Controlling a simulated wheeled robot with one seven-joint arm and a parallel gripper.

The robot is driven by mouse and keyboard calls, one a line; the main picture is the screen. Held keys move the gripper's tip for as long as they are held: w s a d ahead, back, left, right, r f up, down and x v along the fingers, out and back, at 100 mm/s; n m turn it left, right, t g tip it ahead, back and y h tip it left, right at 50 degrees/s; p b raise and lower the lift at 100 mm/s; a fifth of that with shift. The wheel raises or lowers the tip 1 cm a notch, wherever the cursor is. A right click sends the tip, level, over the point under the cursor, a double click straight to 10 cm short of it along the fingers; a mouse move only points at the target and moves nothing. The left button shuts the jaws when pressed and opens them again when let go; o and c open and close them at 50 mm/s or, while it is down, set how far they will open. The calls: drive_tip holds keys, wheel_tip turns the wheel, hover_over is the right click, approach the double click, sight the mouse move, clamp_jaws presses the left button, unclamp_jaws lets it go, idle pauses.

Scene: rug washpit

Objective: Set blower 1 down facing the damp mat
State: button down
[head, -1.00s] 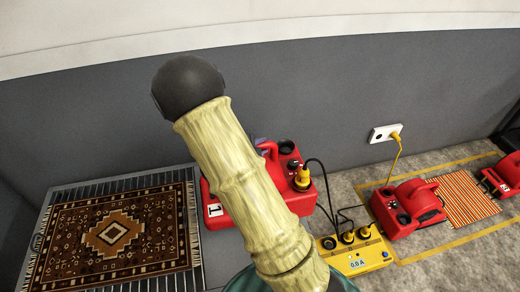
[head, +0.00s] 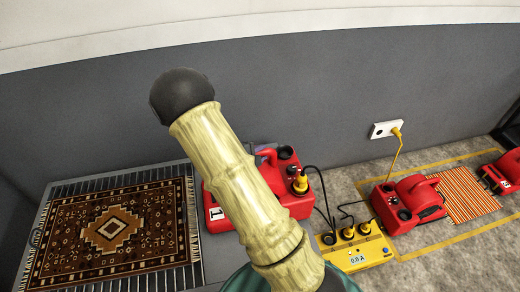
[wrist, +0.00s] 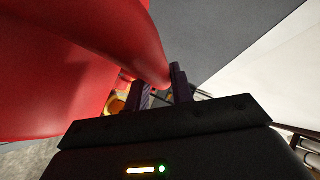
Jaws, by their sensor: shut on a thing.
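Blower 1 (head: 222,212) is a red box-like blower with a white "1" label, right of the brown patterned rug (head: 70,240). My arm hides its middle. In the wrist view its red body (wrist: 60,70) fills the left side, and my gripper (wrist: 160,88) is shut on its red handle. I cannot tell whether its base touches the floor, or where its outlet points. The rug lies flat on a slatted grey platform. An orange striped mat (head: 464,195) lies on the floor at the right. Neither looks clearly damp.
A yellow power box (head: 372,254) with plugs and a display stands right of blower 1, joined to it by a black cable. Two other red blowers (head: 402,212) (head: 507,168) flank the striped mat inside yellow floor lines. A grey wall with a socket (head: 386,129) runs behind.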

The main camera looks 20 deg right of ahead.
drive_tip(key=shift+w+r, duration=0.15)
drive_tip(key=shift+r, duration=0.05)
drive_tip(key=c, duration=1.6)
unclamp_jaws()
drive_tip(key=shift+f, duration=0.4)
drive_tip(key=shift+c, duration=0.2)
drive_tip(key=o, duration=0.4)
drive_tip(key=shift+s+r, duration=0.1)
drive_tip(key=shift+s, duration=0.15)
drive_tip(key=shift+o, duration=0.2)
drive_tip(key=shift+r, duration=0.1)
drive_tip(key=shift+a, duration=0.15)
drive_tip(key=p+v, duration=0.1)
drive_tip(key=v, duration=1)
drive_tip(key=shift+s+a+r, duration=0.15)
drive_tip(key=shift+s+a, duration=0.15)
